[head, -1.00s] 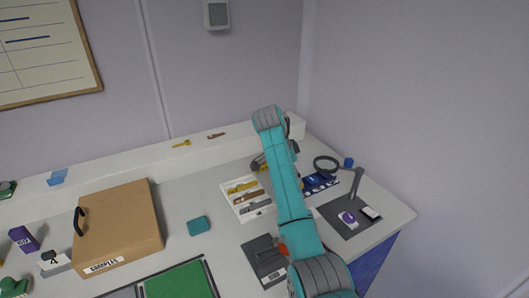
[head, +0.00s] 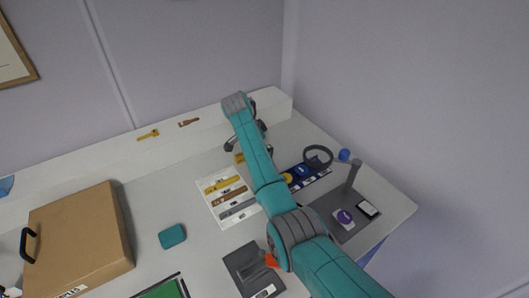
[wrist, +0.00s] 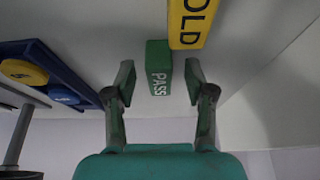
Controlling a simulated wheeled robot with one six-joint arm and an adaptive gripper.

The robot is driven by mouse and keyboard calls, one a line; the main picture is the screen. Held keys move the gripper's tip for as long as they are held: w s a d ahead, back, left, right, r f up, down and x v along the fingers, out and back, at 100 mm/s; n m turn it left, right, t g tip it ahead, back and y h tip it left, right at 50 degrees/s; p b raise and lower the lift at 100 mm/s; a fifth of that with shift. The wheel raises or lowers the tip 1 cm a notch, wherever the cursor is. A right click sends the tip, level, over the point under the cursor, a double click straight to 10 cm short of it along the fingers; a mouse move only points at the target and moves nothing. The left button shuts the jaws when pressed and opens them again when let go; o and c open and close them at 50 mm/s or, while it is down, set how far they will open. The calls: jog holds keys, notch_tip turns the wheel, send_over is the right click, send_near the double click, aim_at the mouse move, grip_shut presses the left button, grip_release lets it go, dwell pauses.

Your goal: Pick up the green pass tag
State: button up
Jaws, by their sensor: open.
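The green pass tag (wrist: 158,66) lies on a white surface in the wrist view, with "PASS" in white on its side. My gripper (wrist: 159,78) is open, with one finger on each side of the tag and gaps visible between fingers and tag. I cannot tell how far the fingertips are from the surface. A yellow tag reading "OLD" in the visible part (wrist: 191,22) lies close beside the green one, at its upper right. In the head view, my arm hides the green tag, and my gripper (head: 247,138) shows only partly behind the arm.
A blue rack (wrist: 62,84) with round yellow and blue pieces is left of my gripper in the wrist view. In the head view, a white tray (head: 226,222) holds several bars. A magnifier ring (head: 318,149), grey stand (head: 352,178) and cardboard box (head: 75,240) stand around.

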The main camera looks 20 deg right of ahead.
jog(key=shift+d+f, duration=0.1)
jog(key=shift+f, duration=0.15)
grip_shut()
